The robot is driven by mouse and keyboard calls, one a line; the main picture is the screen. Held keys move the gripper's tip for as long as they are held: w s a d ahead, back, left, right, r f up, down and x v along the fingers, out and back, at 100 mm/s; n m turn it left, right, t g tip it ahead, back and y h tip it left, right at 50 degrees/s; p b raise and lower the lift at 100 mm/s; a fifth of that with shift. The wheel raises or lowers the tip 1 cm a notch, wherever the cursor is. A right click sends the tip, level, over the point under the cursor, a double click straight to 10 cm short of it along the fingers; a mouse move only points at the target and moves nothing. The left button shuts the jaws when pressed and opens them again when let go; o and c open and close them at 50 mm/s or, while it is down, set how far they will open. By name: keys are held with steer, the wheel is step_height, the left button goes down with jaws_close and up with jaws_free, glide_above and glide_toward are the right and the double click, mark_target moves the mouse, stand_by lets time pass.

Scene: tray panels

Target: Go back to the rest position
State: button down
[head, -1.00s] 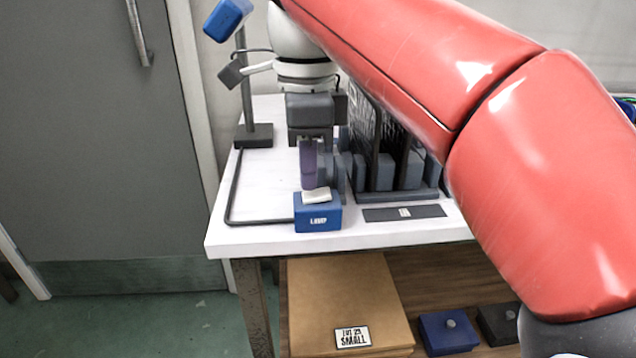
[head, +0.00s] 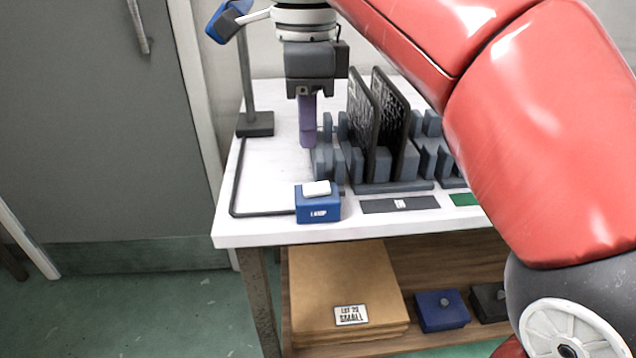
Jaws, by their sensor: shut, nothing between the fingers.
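My gripper (head: 307,120) hangs from the dark wrist block, pointing down over the left part of the white table. Its purple fingers are together with nothing seen between them. The finger ends are close to the grey slotted rack (head: 390,186), at its left side; I cannot tell whether they touch it. My red arm crosses the upper right of the view and hides the rack's right part. Two dark panels (head: 364,110) stand upright in the rack.
A blue box (head: 318,207) with a white top sits at the table's front edge. A lamp post (head: 255,125) stands at the back left, its blue head near my wrist. The white table's (head: 270,180) left part is clear.

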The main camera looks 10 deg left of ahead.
steer(key=shift+d, duration=0.1)
steer(key=s+d+f+n+t, duration=0.2)
steer(key=s+d+f+n, duration=0.2)
steer(key=d+f+n, duration=0.3)
steer(key=s+d+f+n+t, duration=0.3)
steer(key=s+d+f+n, duration=0.2)
steer(key=d+f, duration=0.9)
steer(key=d+n, duration=0.1)
steer(key=n, duration=0.2)
steer(key=shift+d+f+t, duration=0.15)
steer(key=shift+f+t, duration=0.15)
steer(key=shift+f, duration=0.1)
